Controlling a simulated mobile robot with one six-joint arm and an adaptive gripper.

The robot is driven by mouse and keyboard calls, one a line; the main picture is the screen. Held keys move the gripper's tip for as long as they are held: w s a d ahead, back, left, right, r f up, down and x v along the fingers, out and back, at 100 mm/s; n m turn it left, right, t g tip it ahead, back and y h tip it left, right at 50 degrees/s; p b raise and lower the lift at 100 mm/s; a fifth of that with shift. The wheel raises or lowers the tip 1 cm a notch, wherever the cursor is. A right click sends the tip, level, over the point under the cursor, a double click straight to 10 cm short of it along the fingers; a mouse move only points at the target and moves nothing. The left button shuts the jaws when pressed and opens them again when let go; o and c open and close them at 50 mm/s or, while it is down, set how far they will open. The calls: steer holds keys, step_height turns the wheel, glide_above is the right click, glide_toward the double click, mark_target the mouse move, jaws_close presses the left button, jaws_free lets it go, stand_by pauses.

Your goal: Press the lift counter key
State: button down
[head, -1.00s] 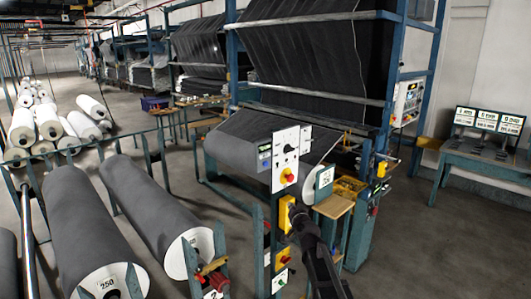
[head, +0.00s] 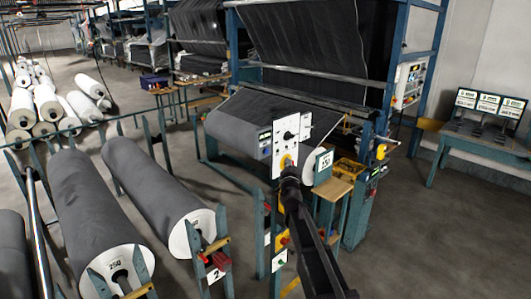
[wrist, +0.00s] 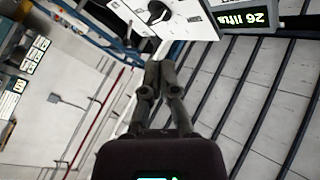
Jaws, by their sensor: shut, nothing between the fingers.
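A white control panel (head: 306,124) stands on a teal post at the fabric roll, with a black rotary knob (head: 288,135) on it. A small counter display (head: 264,139) sits at its left edge. In the wrist view the display (wrist: 250,18) is lit and reads 26 and a word like "lifts". In the wrist view the fingers (wrist: 158,68) point toward the panel's edge, below the knob (wrist: 158,13). I cannot make out a labelled key or any contact.
A lower box with a red button (head: 283,240) is on the post below. A wooden stand (head: 333,188) with a number card is close on the right. Large grey rolls (head: 165,190) lie in racks at left. Open floor (head: 425,240) lies to the right.

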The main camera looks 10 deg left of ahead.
mark_target(269, 149)
steer(key=shift+w+a, duration=0.9)
steer(key=shift+a, duration=0.25)
steer(key=shift+w+a, duration=0.9)
steer(key=shift+a, duration=0.2)
steer(key=shift+w+a, duration=0.9)
steer(key=shift+a, duration=0.25)
steer(key=shift+w+a, duration=0.5)
steer(key=shift+a, duration=0.25)
stand_by(0.5)
steer(key=shift+s+d, duration=0.15)
stand_by(0.4)
steer(key=shift+s+d, duration=0.4)
steer(key=shift+d, duration=0.2)
steer(key=shift+s+d, duration=0.8)
steer(key=shift+d, duration=0.2)
steer(key=shift+s+d, duration=0.75)
steer(key=shift+d, duration=0.2)
